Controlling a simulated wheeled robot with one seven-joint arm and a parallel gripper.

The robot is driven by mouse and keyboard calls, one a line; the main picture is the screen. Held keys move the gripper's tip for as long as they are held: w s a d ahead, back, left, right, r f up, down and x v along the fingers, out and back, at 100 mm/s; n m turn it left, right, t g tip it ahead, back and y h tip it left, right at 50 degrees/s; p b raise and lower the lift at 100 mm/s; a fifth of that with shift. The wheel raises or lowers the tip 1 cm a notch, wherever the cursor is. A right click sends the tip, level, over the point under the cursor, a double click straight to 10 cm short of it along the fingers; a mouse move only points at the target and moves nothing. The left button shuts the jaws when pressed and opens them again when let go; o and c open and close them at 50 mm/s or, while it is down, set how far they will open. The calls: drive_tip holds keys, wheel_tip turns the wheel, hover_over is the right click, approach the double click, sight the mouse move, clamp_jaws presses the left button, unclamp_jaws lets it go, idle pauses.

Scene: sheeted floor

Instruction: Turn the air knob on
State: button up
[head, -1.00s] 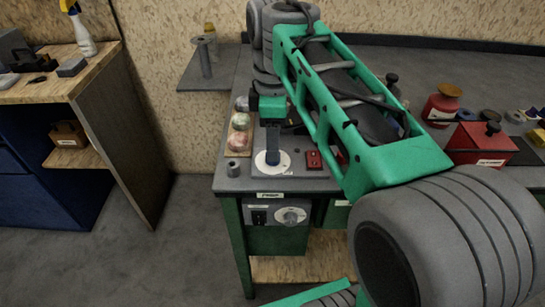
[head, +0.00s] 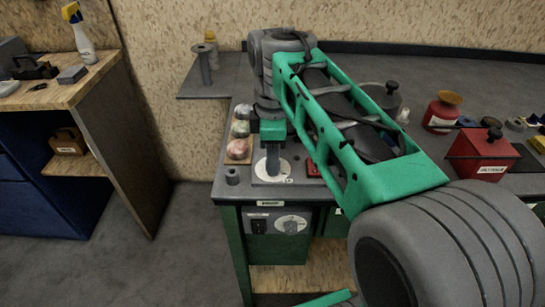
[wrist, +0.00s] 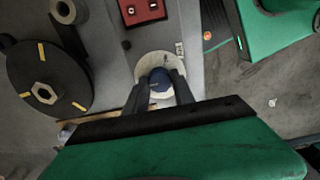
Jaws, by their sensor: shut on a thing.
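The knob is blue on top and stands on a round white dial plate; in the wrist view the knob (wrist: 160,80) sits between my gripper's fingers, with the white plate (wrist: 152,64) around it. My gripper (wrist: 161,92) is shut on the knob. In the head view my gripper (head: 272,168) points down over the dial plate (head: 284,170) near the front left of the workbench. The knob is mostly hidden there by the fingers. I cannot make out the dial's marks or the knob's angle.
A red switch box (head: 313,168) sits beside the dial plate. A small grey cylinder (head: 232,176) and several round coloured items (head: 238,148) stand to its left. A front panel (head: 277,222) holds another dial and a switch. A red box (head: 482,154) stands farther right.

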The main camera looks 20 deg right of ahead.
clamp_jaws()
drive_tip(key=shift+m+p, duration=0.3)
drive_tip(key=shift+m, duration=0.1)
drive_tip(key=m+p, duration=0.2)
drive_tip(key=m, duration=0.1)
drive_tip(key=shift+r+m, duration=0.15)
drive_tip(key=shift+m, duration=0.25)
drive_tip(key=m+p, duration=0.1)
drive_tip(key=m, duration=0.2)
drive_tip(key=shift+m+p, duration=0.3)
drive_tip(key=shift+p, duration=0.05)
drive_tip(key=m+p, duration=0.1)
drive_tip(key=m, duration=0.2)
drive_tip(key=shift+m+p, duration=0.3)
drive_tip(key=shift+m, duration=0.1)
drive_tip(key=m+p, duration=0.2)
drive_tip(key=m, duration=0.4)
drive_tip(key=m+p, duration=0.2)
drive_tip(key=m, duration=0.3)
drive_tip(key=shift+m, duration=0.4)
